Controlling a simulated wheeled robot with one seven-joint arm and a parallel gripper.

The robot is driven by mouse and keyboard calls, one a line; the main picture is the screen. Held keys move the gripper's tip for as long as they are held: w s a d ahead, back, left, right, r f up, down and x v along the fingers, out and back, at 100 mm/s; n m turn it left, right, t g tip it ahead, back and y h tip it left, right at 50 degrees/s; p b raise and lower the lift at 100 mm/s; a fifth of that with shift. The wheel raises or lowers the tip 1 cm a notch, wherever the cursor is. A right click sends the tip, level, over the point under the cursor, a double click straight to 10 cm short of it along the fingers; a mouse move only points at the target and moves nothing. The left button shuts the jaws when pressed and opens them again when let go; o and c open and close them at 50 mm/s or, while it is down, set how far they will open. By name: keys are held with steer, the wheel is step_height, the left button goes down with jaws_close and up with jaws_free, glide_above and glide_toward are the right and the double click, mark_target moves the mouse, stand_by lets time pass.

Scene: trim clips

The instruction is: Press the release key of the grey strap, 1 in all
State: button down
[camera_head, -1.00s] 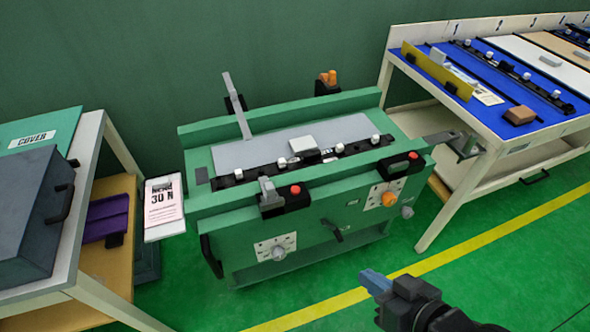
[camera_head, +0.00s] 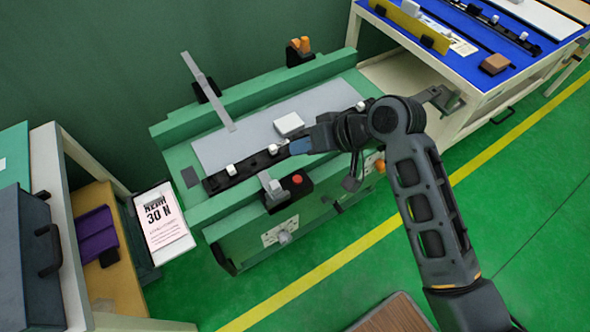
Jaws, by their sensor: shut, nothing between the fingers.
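A long grey bar (camera_head: 206,88), which looks like the grey strap, rises at a slant from the back left of the green bench and reaches over the grey panel (camera_head: 225,150). A red button (camera_head: 297,180) sits on a black block at the bench's front edge, beside a grey clamp piece (camera_head: 272,186). I cannot tell for sure which part is the release key. My gripper (camera_head: 299,146) is shut and empty. Its bluish fingertips appear over the black rail, behind the red button in the picture. My arm hides the right part of the rail and the second red button.
White clips (camera_head: 231,170) sit along the black rail (camera_head: 248,168). A white block (camera_head: 289,124) lies on the panel. An orange-topped part (camera_head: 300,44) stands at the back. A blue-topped table (camera_head: 460,50) is at the right, a sign (camera_head: 163,222) at the left.

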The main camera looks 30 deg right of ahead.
steer(key=shift+f, duration=0.15)
steer(key=b, duration=0.8)
glide_above(301, 179)
step_height(301, 179, down, 7)
steer(key=shift+r, duration=0.15)
steer(key=shift+f, duration=0.95)
stand_by(1.0)
steer(key=shift+f, duration=0.4)
